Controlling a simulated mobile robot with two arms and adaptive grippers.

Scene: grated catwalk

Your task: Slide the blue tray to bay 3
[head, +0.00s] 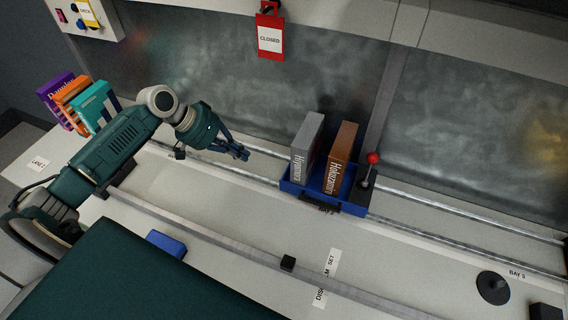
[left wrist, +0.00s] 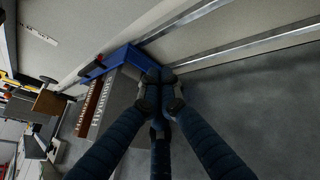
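The blue tray (head: 296,191) sits on the two metal rails near the middle of the head view. It holds a grey box (head: 306,143) and a brown box (head: 341,158), both upright. My left gripper (head: 243,154) is to the left of the tray, fingers pointing towards it, with a small gap in the head view. Its fingers are drawn together with nothing between them. In the left wrist view the fingertips (left wrist: 160,78) overlap the near end of the tray (left wrist: 128,54); contact cannot be told. The bay 3 label (head: 517,273) is at the far right. My right gripper is not in view.
A lever with a red knob (head: 373,158) stands at the tray's right end. The rails right of it look clear. A black disc (head: 493,288) lies near the bay 3 label. A red closed sign (head: 270,38) hangs behind. Several books (head: 80,103) stand at the left.

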